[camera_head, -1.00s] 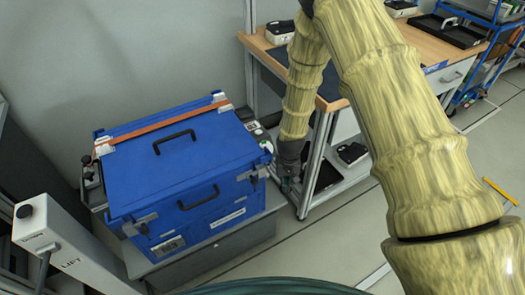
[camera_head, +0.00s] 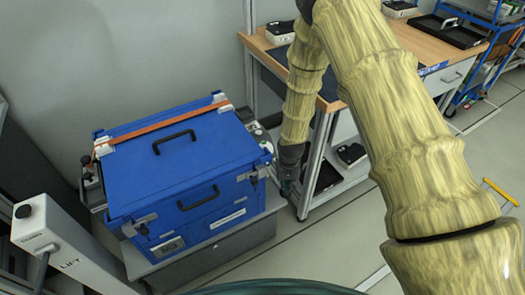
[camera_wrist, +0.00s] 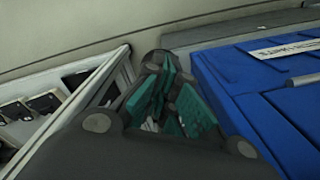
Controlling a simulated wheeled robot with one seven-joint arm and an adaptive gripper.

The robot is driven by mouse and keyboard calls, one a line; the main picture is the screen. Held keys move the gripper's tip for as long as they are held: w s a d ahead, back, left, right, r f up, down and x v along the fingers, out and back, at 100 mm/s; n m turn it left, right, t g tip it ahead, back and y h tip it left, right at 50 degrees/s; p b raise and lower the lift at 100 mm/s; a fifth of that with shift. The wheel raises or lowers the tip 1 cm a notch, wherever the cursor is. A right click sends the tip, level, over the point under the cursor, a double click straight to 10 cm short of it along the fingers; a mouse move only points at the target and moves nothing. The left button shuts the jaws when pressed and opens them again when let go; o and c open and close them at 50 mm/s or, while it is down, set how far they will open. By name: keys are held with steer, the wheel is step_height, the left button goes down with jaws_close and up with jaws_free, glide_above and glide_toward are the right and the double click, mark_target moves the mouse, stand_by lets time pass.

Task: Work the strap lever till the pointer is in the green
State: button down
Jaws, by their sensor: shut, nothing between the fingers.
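A blue case (camera_head: 185,165) sits on a grey low stand, with an orange strap (camera_head: 160,128) across the back of its lid. A grey-and-black fitting (camera_head: 258,132) is at the case's right side, and a dark handled fitting (camera_head: 90,178) is at its left side. I cannot tell which one is the strap lever, and no pointer or green zone can be read. My gripper (camera_head: 286,187) hangs just right of the case's front right corner, apart from it. In the wrist view its green fingers (camera_wrist: 172,110) are shut and empty, with the blue case to the right.
A wooden-topped bench (camera_head: 335,88) with a metal frame stands behind and right of my gripper, with dark trays below. A grey post marked LIFT (camera_head: 65,255) stands front left. A blue cart (camera_head: 485,75) is far right.

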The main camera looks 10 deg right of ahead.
steer(key=shift+s+f, duration=0.1)
steer(key=shift+f, duration=0.7)
steer(key=shift+f+b, duration=0.45)
steer(key=shift+f, duration=0.8)
steer(key=shift+w+a+r+p, duration=0.15)
steer(key=shift+r+p, duration=0.85)
steer(key=shift+r, duration=0.55)
steer(key=shift+w+d+r+p, duration=0.1)
steer(key=shift+w+r+p, duration=0.1)
steer(key=shift+r+p, duration=1.05)
steer(key=shift+w+a+r+p, duration=0.15)
steer(key=shift+r+p, duration=0.55)
steer(key=shift+r, duration=1.15)
steer(key=shift+f, duration=0.2)
